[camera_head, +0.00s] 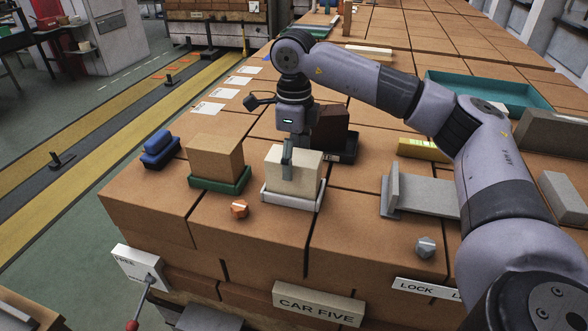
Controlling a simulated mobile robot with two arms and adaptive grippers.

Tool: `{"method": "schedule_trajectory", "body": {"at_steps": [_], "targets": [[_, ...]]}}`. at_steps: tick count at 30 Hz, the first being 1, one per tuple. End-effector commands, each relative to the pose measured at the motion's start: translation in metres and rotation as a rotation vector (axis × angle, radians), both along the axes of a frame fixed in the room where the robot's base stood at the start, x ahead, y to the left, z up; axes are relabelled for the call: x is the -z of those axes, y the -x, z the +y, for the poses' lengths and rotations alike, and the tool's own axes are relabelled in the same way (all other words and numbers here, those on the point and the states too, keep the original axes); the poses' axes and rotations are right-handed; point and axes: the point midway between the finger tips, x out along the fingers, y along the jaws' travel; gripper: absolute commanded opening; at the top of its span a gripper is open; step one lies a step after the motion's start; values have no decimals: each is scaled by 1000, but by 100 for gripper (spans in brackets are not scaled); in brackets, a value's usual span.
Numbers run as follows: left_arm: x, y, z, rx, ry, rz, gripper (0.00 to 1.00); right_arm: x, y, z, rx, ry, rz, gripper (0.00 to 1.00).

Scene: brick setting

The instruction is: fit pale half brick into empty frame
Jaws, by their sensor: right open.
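The pale half brick (304,178) stands upright within the low walls of a white frame (293,199) on the brick surface. I cannot tell whether its bottom is fully seated. My right gripper (288,165) is at the pale brick from above, open, with one finger showing against its near face. The other finger is hidden. A tan brick (214,159) stands in a green frame (219,184) to the left. A dark brown brick (330,128) stands in a black frame (349,148) just behind. My left gripper is not in view.
A blue brush-like object (159,148) lies at the left edge. An orange knob (239,209) and a grey one (426,247) sit near the front. A grey L-shaped piece (423,195), a yellow level (422,150) and a teal tray (490,91) are to the right.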

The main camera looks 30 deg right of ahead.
Motion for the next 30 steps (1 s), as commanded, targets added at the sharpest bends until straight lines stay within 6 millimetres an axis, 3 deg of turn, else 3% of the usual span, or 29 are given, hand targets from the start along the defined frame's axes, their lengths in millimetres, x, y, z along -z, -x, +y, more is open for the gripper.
{"method": "schedule_trajectory", "body": {"at_steps": [6,12,30], "targets": [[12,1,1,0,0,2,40,-48,-1,1,-1,-2,-5,73],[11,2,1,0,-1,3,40,-80,-1,1,-1,-1,-2,73],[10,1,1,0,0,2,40,-88,0,0,-1,-1,1,73]]}}
